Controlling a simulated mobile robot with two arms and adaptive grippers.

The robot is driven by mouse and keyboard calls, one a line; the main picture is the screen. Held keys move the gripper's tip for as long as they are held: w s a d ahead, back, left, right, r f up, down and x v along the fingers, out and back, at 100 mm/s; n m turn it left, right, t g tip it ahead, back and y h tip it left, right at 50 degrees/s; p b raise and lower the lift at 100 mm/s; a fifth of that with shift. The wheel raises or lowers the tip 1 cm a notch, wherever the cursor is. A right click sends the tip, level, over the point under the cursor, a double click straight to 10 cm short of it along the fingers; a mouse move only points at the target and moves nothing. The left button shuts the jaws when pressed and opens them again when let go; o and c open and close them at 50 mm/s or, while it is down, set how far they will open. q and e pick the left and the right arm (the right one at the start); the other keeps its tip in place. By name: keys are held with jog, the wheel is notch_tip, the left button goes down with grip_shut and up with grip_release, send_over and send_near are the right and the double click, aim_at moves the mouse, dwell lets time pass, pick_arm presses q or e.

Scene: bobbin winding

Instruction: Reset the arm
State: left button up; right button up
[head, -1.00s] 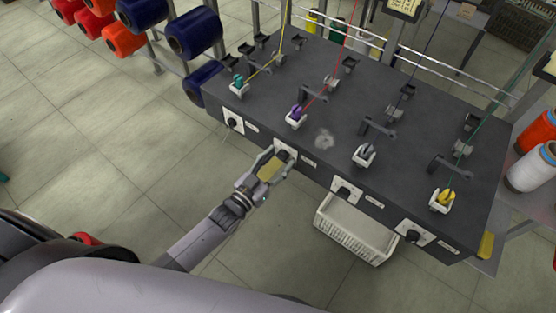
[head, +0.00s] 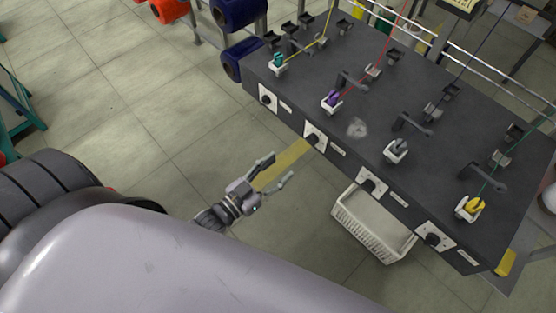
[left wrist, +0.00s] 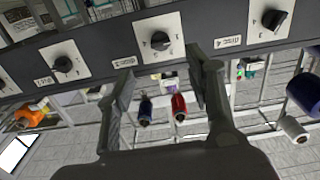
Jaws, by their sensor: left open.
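My left gripper (head: 275,176) is open and empty in the head view, in front of the winding machine (head: 405,188) and apart from its front face. In the left wrist view, its two fingers (left wrist: 160,95) are spread, with a knob (left wrist: 158,41) on a white plate beyond and above them. In the head view, a row of knobs runs along the machine's front; the one nearest the gripper is a black knob (head: 314,139). Bobbins in teal (head: 278,59), purple (head: 333,98), grey (head: 398,146) and yellow (head: 474,204) sit in white holders on top. My right gripper is not seen.
A white basket (head: 372,229) sits below the machine's front edge. Blue spools (head: 238,13) hang on a rack behind the left end.

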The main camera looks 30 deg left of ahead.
pick_arm(q)
jog(key=s+a+f+g+y, duration=0.2)
jog(key=s+f+g, duration=0.15)
jog(key=f, duration=0.55)
jog(key=s+a+f+n+g+y, duration=0.15)
jog(key=s+f, duration=0.25)
jog(key=f, duration=0.5)
jog(key=s+a+f+g+y, duration=0.1)
jog(key=s+f+g, duration=0.3)
jog(key=f, duration=0.6)
jog(key=s+f+g+y, duration=0.1)
jog(key=s+f+g, duration=0.2)
jog(key=s, duration=0.7)
jog(key=s+f+g, duration=0.4)
jog(key=s+f, duration=0.3)
jog(key=s, duration=0.4)
jog(key=shift+f+y, duration=0.35)
jog(key=shift+f, duration=0.05)
jog(key=shift+a, duration=0.1)
